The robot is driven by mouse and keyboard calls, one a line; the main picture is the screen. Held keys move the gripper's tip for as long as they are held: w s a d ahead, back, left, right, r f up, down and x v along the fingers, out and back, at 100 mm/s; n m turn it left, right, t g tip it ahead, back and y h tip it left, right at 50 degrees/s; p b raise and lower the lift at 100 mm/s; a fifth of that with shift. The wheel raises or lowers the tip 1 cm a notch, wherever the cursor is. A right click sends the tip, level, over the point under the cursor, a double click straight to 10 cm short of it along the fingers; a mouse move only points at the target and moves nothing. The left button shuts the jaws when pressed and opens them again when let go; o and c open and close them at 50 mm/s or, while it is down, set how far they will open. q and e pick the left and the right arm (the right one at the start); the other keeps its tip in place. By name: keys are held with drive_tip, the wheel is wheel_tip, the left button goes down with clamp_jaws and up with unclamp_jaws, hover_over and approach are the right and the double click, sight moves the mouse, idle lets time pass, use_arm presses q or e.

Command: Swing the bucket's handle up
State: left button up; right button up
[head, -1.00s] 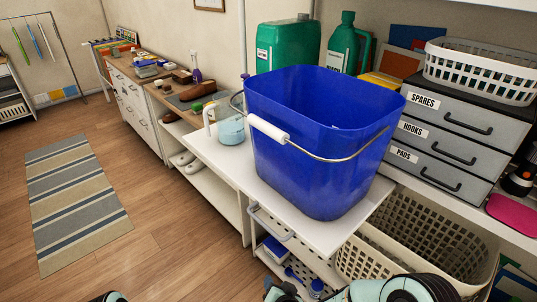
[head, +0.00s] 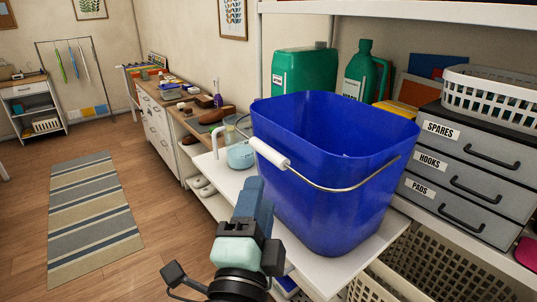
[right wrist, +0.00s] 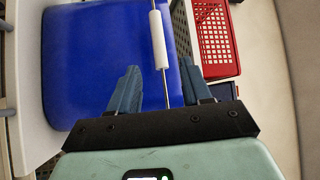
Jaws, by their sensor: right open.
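The blue bucket (head: 330,200) stands upright on the white shelf board (head: 345,265). Its wire handle (head: 345,188) lies down across the near side, with the white grip (head: 270,153) at the left. My right gripper (head: 255,188) is open and empty, in front of the bucket and below the white grip. In the right wrist view the bucket (right wrist: 95,60) fills the left, and the handle's wire and white grip (right wrist: 158,40) appear in line with the gap between the open fingers (right wrist: 160,72). Contact cannot be told. My left gripper is out of view.
A clear jug (head: 240,155) stands close left of the bucket. Green containers (head: 303,75) are behind it. Labelled drawers (head: 455,180) with a white basket (head: 490,95) stand at the right. A cream basket (head: 420,275) is below.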

sight(268, 159)
drive_tip(key=p+x, duration=0.2)
drive_tip(key=x, duration=0.8)
drive_tip(key=shift+f, duration=0.1)
clamp_jaws()
